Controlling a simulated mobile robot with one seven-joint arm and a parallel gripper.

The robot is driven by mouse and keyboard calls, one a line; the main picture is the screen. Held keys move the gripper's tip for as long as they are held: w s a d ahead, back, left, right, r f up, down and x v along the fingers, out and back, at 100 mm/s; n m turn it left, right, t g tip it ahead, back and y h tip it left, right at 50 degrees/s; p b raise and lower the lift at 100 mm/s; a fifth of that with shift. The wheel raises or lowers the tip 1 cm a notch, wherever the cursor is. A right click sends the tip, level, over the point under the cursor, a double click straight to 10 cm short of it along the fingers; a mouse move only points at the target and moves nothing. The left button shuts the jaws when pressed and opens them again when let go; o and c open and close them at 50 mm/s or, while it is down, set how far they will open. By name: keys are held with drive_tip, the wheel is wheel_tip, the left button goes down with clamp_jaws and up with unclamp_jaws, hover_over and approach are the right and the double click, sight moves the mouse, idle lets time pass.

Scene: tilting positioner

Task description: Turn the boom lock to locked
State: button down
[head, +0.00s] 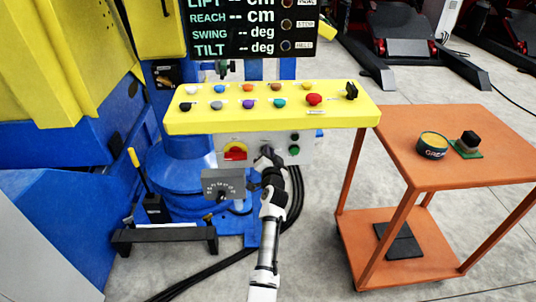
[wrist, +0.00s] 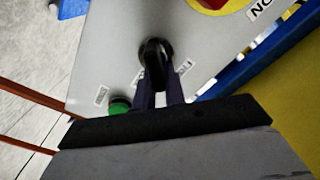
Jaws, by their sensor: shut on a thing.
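My gripper (head: 268,158) reaches up to the grey panel (head: 308,145) under the yellow console. In the wrist view my gripper (wrist: 161,82) has its two dark fingers shut on a dark knob (wrist: 154,50) that stands out from the grey panel (wrist: 110,50). In the head view the gripper and arm hide this knob. The small labels near it are partly covered or too blurred to read, so I cannot confirm that it is the boom lock or tell its setting.
The yellow console (head: 345,112) overhangs with several buttons. An orange cart (head: 480,180) stands right.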

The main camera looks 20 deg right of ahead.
drive_tip(key=m, duration=0.3)
drive_tip(key=shift+d+f+m, duration=0.2)
drive_tip(key=shift+f+m, duration=0.05)
drive_tip(key=shift+m, duration=0.05)
drive_tip(key=shift+s+d+f+m, duration=0.1)
drive_tip(key=shift+f+m, duration=0.15)
drive_tip(key=shift+m, duration=1.2)
drive_tip(key=shift+f+m, duration=0.25)
drive_tip(key=shift+m, duration=1.2)
drive_tip(key=c, duration=1.5)
unclamp_jaws()
drive_tip(key=shift+o, duration=0.2)
drive_tip(key=shift+s, duration=0.1)
drive_tip(key=v, duration=1.3)
drive_tip(key=shift+s+p, duration=0.3)
drive_tip(key=shift+p, duration=0.05)
